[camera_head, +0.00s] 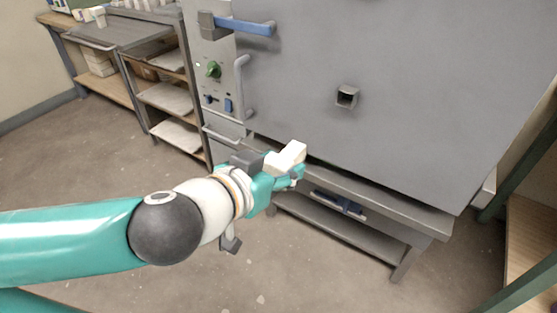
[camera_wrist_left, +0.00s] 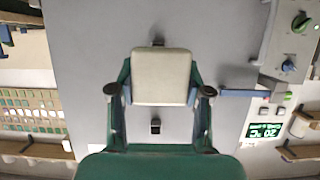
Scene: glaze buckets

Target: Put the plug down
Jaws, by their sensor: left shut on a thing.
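The plug (camera_head: 287,157) is a cream-white block in the fingers of my left gripper (camera_head: 288,172), held in front of the large grey kiln (camera_head: 430,100). In the left wrist view the plug (camera_wrist_left: 160,77) shows its square pale face between the two fingers of my left gripper (camera_wrist_left: 159,90), which are shut on its sides. The plug is in the air, with the grey kiln front behind it. A small square hole (camera_head: 346,96) with a metal rim shows in the kiln front, up and right of the plug. My right gripper is not in view.
The kiln stands on a metal stand (camera_head: 405,225) with a low shelf holding a dark blue item (camera_head: 339,202). A control panel (camera_head: 213,75) and blue handle (camera_head: 245,26) are at upper left. Metal shelving (camera_head: 165,95) stands farther left. The floor in front is clear.

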